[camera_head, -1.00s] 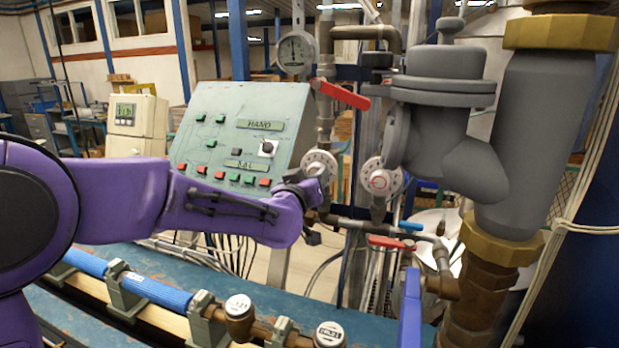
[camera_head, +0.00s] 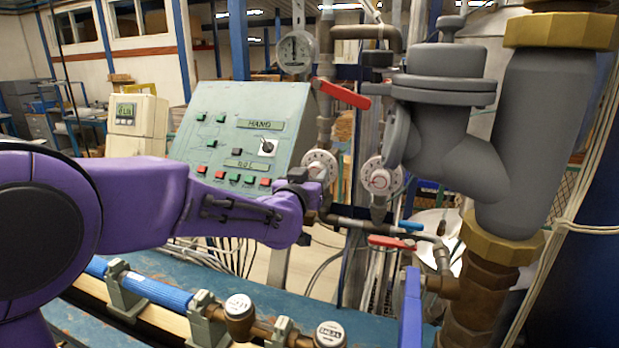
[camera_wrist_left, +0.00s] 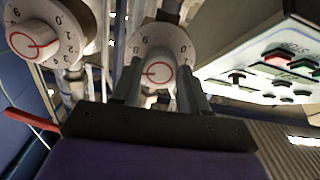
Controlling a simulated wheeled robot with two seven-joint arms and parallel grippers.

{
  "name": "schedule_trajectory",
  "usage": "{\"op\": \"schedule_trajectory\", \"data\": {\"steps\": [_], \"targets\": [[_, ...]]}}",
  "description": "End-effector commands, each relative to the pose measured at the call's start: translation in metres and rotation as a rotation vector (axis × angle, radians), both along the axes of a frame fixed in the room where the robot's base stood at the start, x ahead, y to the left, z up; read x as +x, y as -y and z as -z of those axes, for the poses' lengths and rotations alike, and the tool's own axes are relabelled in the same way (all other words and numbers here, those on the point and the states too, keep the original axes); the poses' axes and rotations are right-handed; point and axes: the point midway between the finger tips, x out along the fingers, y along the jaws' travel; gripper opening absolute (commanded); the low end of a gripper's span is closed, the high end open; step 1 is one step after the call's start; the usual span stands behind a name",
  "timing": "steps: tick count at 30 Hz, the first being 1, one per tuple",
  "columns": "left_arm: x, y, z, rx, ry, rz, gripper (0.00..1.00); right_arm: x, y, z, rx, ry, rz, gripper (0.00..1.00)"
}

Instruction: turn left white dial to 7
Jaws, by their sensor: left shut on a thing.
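The left white dial (camera_head: 319,163) has dark digits around its rim and stands on a pipe beside the control panel. My left gripper (camera_head: 314,187) reaches it from the left and covers part of it. In the left wrist view, the fingers of my left gripper (camera_wrist_left: 158,88) are shut on either side of the dial's centre knob (camera_wrist_left: 159,72). A red line on the knob points to the left in that view. I cannot tell which digit it marks. A second white dial (camera_head: 381,177) stands to the right, also in the left wrist view (camera_wrist_left: 36,40). My right gripper is not in view.
The green-grey control panel (camera_head: 215,120) with coloured buttons is just behind my left arm. A red lever (camera_head: 343,95) is above the dials, and thick grey piping (camera_head: 450,140) stands to the right. Blue pipes (camera_head: 155,293) run along the bench below.

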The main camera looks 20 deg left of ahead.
Motion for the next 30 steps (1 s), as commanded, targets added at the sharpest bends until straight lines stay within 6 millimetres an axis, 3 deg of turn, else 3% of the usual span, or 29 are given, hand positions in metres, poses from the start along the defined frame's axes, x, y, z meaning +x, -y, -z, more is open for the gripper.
{"op": "schedule_trajectory", "data": {"steps": [1,2,3,4,13,18,24,30], "targets": [[-0.001,0.001,0.007,0.004,-0.015,0.003,0.13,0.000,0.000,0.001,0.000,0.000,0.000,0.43],[-0.001,0.001,0.007,0.003,-0.014,0.003,0.54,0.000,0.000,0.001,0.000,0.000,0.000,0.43],[-0.001,0.001,0.006,0.002,-0.013,0.003,0.67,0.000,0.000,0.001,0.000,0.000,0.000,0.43],[-0.001,0.001,0.006,0.002,-0.012,0.003,0.69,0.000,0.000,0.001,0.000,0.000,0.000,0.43],[-0.003,0.000,0.003,0.000,-0.005,0.001,0.69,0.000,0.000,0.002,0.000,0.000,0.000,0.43],[-0.032,-0.001,0.004,0.000,-0.003,0.001,0.69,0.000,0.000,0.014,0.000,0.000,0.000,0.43],[-0.075,-0.003,-0.008,-0.005,-0.011,0.002,0.69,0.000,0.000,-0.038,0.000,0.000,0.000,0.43],[-0.102,-0.003,-0.001,-0.002,-0.010,0.003,0.69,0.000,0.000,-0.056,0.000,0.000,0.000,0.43]]}}
